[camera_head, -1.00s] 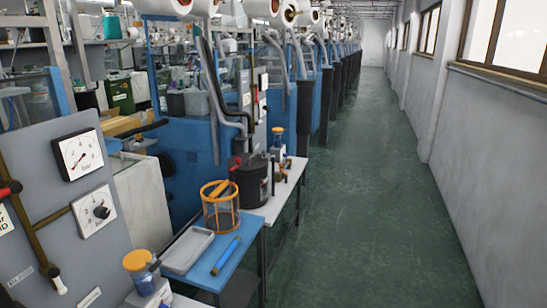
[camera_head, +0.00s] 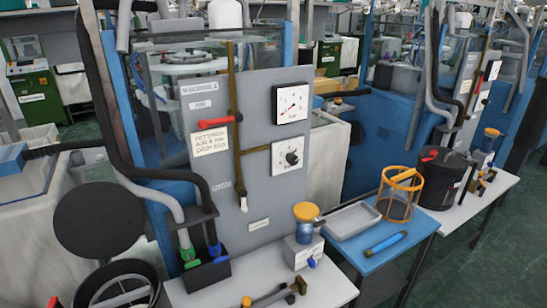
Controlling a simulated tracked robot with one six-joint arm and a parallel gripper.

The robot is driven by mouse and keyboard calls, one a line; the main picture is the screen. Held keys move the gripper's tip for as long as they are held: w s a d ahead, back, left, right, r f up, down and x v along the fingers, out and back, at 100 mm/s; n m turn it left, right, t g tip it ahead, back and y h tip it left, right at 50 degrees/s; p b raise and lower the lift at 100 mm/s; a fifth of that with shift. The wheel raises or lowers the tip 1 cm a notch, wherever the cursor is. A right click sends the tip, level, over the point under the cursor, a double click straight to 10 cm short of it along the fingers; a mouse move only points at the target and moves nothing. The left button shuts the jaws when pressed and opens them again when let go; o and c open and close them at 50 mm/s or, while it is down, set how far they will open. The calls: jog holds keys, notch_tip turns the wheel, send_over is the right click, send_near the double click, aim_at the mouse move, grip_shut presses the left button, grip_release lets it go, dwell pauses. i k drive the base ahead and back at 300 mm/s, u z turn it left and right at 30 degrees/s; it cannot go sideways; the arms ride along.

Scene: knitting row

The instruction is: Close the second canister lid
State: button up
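A black round canister (camera_head: 82,296) stands at the bottom left, cut off by the frame's lower edge. Its top is open and a pale bar shows inside. A flat dark round disc (camera_head: 100,218), which looks like its lid, stands raised above and behind the opening. Another dark canister (camera_head: 440,190) stands on the white bench at the right, with a red part at its top. No label shows which canister is the second. My gripper is not in view.
A grey panel (camera_head: 251,105) with two gauges and a red-handled valve (camera_head: 220,121) stands behind a white bench (camera_head: 245,283). Green floor is clear at the right.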

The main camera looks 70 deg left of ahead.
aim_at(98, 220)
jog(key=u, duration=5.45)
jog(key=i, duration=0.2)
jog(key=z, duration=0.35)
